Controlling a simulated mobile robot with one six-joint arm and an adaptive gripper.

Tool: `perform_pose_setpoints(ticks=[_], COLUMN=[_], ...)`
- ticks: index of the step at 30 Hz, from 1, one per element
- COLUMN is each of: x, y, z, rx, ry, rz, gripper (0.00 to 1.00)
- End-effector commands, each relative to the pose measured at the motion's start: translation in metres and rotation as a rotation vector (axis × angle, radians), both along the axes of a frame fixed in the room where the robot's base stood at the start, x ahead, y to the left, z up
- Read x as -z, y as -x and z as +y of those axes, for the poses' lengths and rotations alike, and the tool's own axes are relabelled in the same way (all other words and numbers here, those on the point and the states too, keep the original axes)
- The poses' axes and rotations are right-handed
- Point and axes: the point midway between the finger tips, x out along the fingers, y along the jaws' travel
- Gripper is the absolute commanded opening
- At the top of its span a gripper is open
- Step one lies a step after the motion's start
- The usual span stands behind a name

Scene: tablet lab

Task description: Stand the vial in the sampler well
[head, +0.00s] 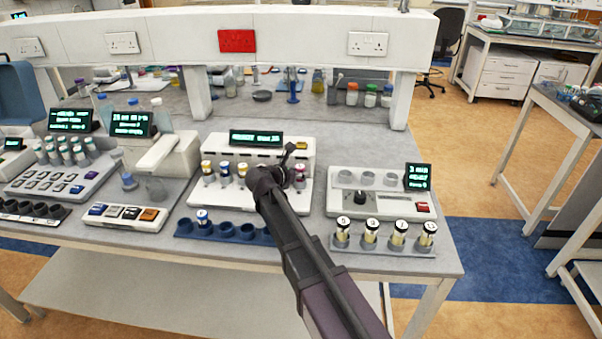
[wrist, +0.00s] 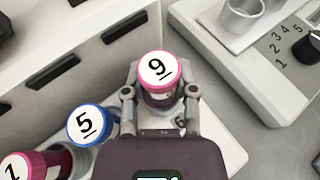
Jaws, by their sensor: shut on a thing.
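My gripper (wrist: 160,98) is shut on a pink-capped vial marked 9 (wrist: 158,70), which looks upright between the fingers. In the head view the vial (head: 300,176) shows at the right end of the row on the white middle unit (head: 220,197), beside my gripper (head: 291,178). I cannot tell whether its base is seated or lifted. A blue-capped vial marked 5 (wrist: 86,124) and a crimson one marked 1 (wrist: 18,168) stand beside it in the wrist view. Which well is the sampler's I cannot tell.
A knob unit (head: 345,205) with grey wells stands to the right, with several numbered vials (head: 371,231) in front. A blue rack (head: 185,230) with one vial lies front left. Other units with displays (head: 71,120) fill the left. A shelf (head: 290,30) spans the back.

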Motion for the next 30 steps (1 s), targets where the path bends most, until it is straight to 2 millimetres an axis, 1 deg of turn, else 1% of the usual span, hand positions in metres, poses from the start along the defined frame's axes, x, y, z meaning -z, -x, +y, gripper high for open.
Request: perform_pose_setpoints(ticks=[18,19,22,23,30], x=[0.0095,0.0089,0.0086,0.0086,0.0086], y=[0.0001,0.0001,0.0002,0.0002,0.0002], z=[0.0005,0.0006,0.0006,0.0006,0.0006], rx=[-0.001,-0.001,-0.001,-0.001,-0.001], ry=[0.0,0.0,0.0,0.0,0.0], rz=[0.0,0.0,0.0,0.0,0.0], gripper=[0.0,0.42,0.72,0.77,0.77])
